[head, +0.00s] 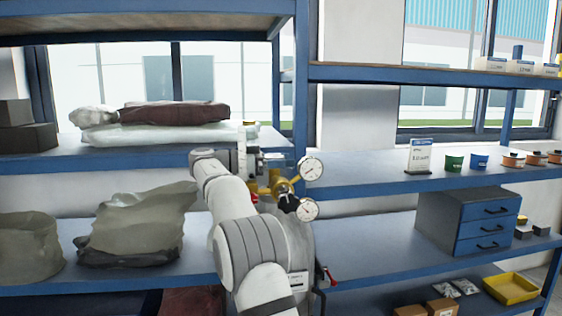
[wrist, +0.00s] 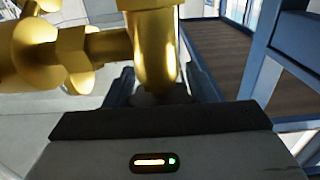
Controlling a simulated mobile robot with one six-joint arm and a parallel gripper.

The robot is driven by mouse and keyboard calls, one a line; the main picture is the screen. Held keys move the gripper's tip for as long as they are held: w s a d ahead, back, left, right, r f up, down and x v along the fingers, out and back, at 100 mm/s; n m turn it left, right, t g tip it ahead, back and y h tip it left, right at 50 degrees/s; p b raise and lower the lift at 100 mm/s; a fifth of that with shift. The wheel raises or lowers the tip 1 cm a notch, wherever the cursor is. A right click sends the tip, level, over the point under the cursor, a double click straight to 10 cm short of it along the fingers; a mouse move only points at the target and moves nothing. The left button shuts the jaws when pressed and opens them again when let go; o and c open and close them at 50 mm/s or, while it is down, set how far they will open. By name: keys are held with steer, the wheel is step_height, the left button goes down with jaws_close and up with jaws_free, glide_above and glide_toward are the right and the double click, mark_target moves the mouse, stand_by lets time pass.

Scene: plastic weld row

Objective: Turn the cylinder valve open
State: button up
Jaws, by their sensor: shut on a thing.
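The brass cylinder valve and regulator (head: 278,187) stand in the middle of the head view, with two round white gauges (head: 312,169) on their right. The grey cylinder (head: 300,245) is below, partly hidden behind my arm. My gripper (head: 260,163) is at the top of the brass valve, on its left side. In the wrist view the brass fitting (wrist: 155,50) fills the upper middle, close in front of the gripper body. My dark jaws (wrist: 160,88) are shut on the valve at a grey, rounded part. The exact contact is mostly hidden by the gripper body.
Blue shelving surrounds the cylinder. A shelf (head: 370,178) at right holds a sign (head: 420,155) and small tubs. A blue drawer unit (head: 470,220) stands below. Sacks (head: 140,225) lie on the left shelves close to my arm. A red lever (head: 327,275) is beside the cylinder.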

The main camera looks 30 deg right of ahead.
mark_target(280, 155)
steer(key=shift+f+n+t+b, duration=0.35)
steer(key=shift+n+t+b, duration=0.4)
steer(key=shift+b, duration=1.15)
steer(key=t+b, duration=0.1)
steer(key=b, duration=0.1)
steer(key=n+t+b, duration=0.1)
steer(key=t+b, duration=0.1)
steer(key=n+t+b, duration=0.1)
steer(key=b, duration=0.1)
steer(key=shift+w+t+h, duration=0.3)
steer(key=shift+t, duration=0.05)
steer(key=shift+w+r+n+t+b, duration=0.15)
steer(key=shift+r+n+t+b, duration=0.25)
steer(key=shift+n+t+b, duration=0.3)
steer(key=o, duration=1)
steer(key=shift+c, duration=0.2)
step_height(280, 155, up, 10)
steer(key=p, duration=0.3)
steer(key=shift+p, duration=0.35)
steer(key=shift+w+f, duration=0.1)
